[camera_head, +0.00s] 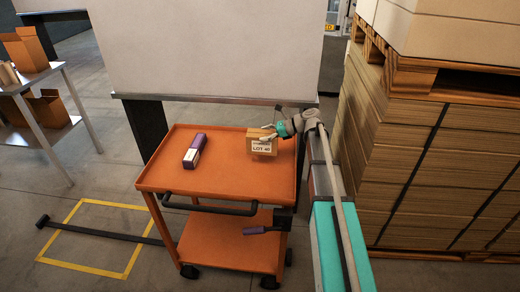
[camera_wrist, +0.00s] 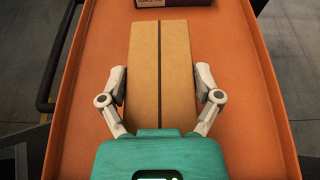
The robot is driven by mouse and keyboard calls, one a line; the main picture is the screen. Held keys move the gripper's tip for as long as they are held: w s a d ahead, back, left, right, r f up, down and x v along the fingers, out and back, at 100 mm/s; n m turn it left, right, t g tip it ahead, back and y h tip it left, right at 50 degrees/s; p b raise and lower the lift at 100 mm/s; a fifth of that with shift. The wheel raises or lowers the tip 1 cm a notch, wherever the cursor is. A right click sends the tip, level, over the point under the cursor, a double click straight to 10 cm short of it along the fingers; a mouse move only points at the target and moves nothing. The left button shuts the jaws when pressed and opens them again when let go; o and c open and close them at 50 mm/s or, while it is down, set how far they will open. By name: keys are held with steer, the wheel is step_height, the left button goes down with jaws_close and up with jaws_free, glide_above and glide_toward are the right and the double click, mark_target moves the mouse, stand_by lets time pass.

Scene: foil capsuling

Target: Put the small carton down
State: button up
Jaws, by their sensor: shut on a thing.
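The small carton (camera_head: 264,146) is a brown box with a white label reading LOT 40. It is over the right part of the orange cart's top tray (camera_head: 222,184). In the wrist view the carton (camera_wrist: 161,65) shows its top with a dark lengthwise stripe. My gripper (camera_wrist: 161,90) has one finger on each side of the carton and is shut on it. In the head view my gripper (camera_head: 268,134) reaches in from the right. The carton looks very near the tray surface, but I cannot tell whether it touches.
A purple and white box (camera_head: 194,151) lies left of the carton on the tray. The tray has a raised rim and a dark handle (camera_head: 210,207) in front. A pallet stack (camera_head: 440,160) stands close at right. A white panel (camera_head: 210,45) rises behind the cart.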

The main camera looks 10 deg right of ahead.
mark_target(262, 144)
steer(key=shift+w+a+f+b, duration=0.15)
steer(key=shift+w+f+b, duration=0.9)
steer(key=shift+f, duration=0.25)
steer(key=shift+w+f+b, duration=0.5)
steer(key=shift+f+b, duration=0.05)
steer(key=shift+f, duration=0.1)
steer(key=shift+f+b, duration=1.35)
steer(key=shift+f, duration=0.15)
steer(key=o, duration=1.1)
